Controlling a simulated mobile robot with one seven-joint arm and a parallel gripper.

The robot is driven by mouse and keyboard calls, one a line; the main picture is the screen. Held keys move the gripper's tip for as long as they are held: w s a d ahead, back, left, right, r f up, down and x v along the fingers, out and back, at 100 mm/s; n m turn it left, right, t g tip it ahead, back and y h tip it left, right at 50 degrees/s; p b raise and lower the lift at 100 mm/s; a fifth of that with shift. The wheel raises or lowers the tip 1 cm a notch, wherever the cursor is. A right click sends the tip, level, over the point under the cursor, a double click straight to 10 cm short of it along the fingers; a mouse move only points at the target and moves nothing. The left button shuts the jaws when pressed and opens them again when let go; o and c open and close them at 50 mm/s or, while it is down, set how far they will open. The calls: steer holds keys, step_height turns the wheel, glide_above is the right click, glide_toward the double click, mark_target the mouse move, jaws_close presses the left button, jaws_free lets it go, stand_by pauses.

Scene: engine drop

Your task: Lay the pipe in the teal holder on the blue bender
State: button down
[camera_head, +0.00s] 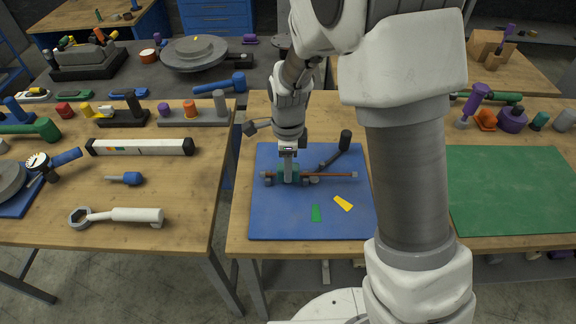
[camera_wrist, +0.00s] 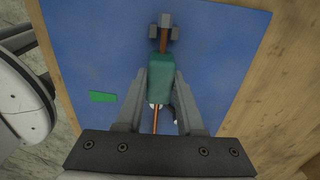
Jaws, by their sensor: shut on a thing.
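My gripper (camera_head: 289,168) is over the blue mat and shut on the small teal holder (camera_wrist: 160,80), one finger on each side of it. A thin copper pipe (camera_head: 330,175) runs lengthwise through or under the holder, with a grey block at each end. The near part of the pipe (camera_wrist: 155,119) shows between my fingers in the wrist view. The bender's lever (camera_head: 333,156), with a black knob, rises behind the pipe to the right of my gripper. Its low grey parts sit by the holder. Whether the pipe touches the bender cannot be told.
The blue mat (camera_head: 270,220) bears a green tag (camera_head: 316,213) and a yellow tag (camera_head: 343,204) in front of the pipe. A green mat (camera_head: 510,190) lies clear at right. The left table holds a torque wrench (camera_head: 130,215) and other tools. My arm hides the middle-right.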

steer(key=shift+f+b, duration=0.35)
steer(key=shift+f, duration=0.2)
steer(key=shift+c, duration=2.2)
jaws_free()
steer(key=shift+r, duration=0.1)
step_height(320, 180, up, 17)
steer(key=p, duration=0.1)
steer(key=shift+r+p, duration=0.15)
steer(key=shift+p, duration=0.2)
steer(key=s+d+r+n+t, duration=0.2)
steer(key=s+d+r+n, duration=0.2)
steer(key=s+n, duration=0.5)
steer(key=s+d+r+n+t, duration=0.3)
steer(key=s+d+r+n, duration=0.1)
steer(key=s+d+n, duration=0.4)
steer(key=shift+s+d+n+t, duration=0.3)
steer(key=shift+s+n, duration=0.4)
steer(key=shift+s, duration=0.15)
